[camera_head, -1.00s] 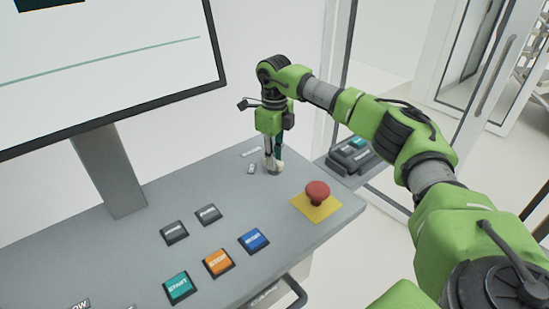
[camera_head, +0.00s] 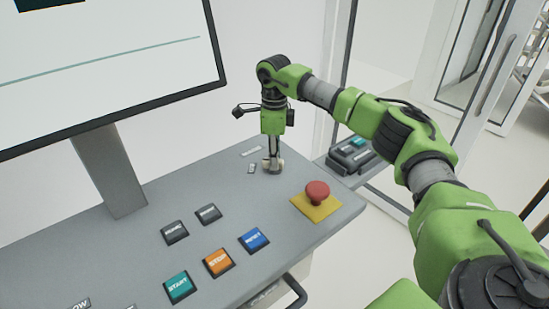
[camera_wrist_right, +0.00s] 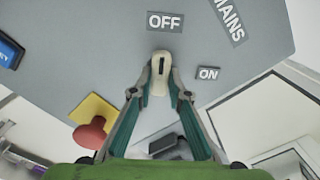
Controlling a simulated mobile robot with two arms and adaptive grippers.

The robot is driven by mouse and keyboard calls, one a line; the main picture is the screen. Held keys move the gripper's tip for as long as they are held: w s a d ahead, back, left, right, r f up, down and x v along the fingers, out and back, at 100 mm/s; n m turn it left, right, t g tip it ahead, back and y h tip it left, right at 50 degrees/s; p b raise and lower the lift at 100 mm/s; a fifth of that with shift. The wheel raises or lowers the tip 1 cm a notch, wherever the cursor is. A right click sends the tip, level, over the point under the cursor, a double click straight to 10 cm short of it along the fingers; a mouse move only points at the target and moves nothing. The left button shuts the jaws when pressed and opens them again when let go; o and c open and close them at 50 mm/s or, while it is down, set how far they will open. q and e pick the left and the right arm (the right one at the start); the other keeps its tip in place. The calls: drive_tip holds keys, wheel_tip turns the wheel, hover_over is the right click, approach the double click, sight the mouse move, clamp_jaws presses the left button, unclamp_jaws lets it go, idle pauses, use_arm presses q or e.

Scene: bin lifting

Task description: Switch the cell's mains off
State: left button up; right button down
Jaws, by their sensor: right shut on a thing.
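The mains switch is a cream rotary knob (camera_wrist_right: 160,68) on the grey console top; it also shows under my fingers in the head view (camera_head: 273,168). In the right wrist view its dark mark lies at the end towards the OFF label (camera_wrist_right: 164,21). The ON label (camera_wrist_right: 208,73) is to its right and the MAINS label (camera_wrist_right: 228,20) is at the upper right. My right gripper (camera_head: 272,160) points down and is shut on the knob, with a finger on either side in the wrist view (camera_wrist_right: 158,92). My left gripper is not in view.
A red mushroom button (camera_head: 317,192) on a yellow plate is close to the right gripper. Start (camera_head: 179,287), stop (camera_head: 218,263), blue (camera_head: 254,240) and dark buttons sit nearer the front. A monitor (camera_head: 110,70) stands at left. A glass-panelled frame stands behind the console at right.

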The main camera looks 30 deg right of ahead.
drive_tip(key=shift+w, duration=0.1)
drive_tip(key=c, duration=1.9)
unclamp_jaws()
wheel_tip(320, 180, up, 12)
drive_tip(key=shift+r, duration=0.1)
